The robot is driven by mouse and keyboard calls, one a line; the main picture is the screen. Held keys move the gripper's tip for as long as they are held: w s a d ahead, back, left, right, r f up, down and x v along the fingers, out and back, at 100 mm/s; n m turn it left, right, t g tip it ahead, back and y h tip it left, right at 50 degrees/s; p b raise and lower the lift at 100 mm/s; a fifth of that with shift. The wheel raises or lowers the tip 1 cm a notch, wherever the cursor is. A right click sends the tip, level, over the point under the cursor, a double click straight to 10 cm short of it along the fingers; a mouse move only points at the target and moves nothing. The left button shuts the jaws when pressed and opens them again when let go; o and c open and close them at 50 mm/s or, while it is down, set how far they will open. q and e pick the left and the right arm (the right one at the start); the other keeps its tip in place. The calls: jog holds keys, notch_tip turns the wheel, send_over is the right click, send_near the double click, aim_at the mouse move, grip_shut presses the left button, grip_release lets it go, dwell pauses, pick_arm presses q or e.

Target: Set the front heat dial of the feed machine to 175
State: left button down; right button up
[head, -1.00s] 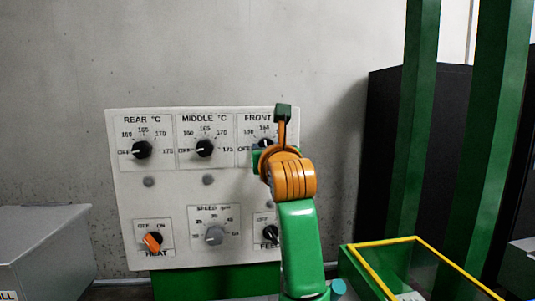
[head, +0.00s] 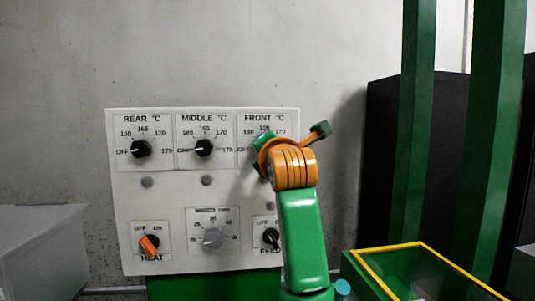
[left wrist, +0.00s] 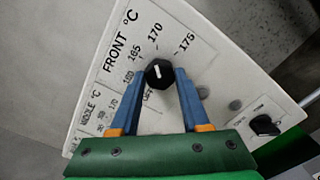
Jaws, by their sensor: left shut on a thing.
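The front heat dial (left wrist: 159,74) is a black knob with a white mark, below the FRONT °C scale in the left wrist view. The mark points roughly towards 170; 175 is further clockwise round the printed scale in that view. My left gripper (left wrist: 161,79) has its blue fingers on both sides of the knob and is shut on it. In the head view my orange and green wrist covers the front dial, and its setting cannot be read there. The control panel (head: 178,177) of the feed machine stands upright. My right gripper is in neither view.
The rear dial (head: 140,148) and middle dial (head: 204,148) both point to OFF. The orange heat switch (head: 150,245), grey speed knob (head: 212,238) and black feed switch (head: 271,238) are below. A yellow-rimmed green bin (head: 416,244) is right of my arm.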

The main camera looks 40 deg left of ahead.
pick_arm(q)
jog(key=m+b, duration=0.4)
jog(key=m, duration=0.7)
jog(key=shift+r, duration=0.1)
jog(key=shift+m, duration=0.5)
jog(key=c, duration=0.8)
grip_release()
jog(key=o, duration=0.4)
jog(key=shift+a, duration=0.1)
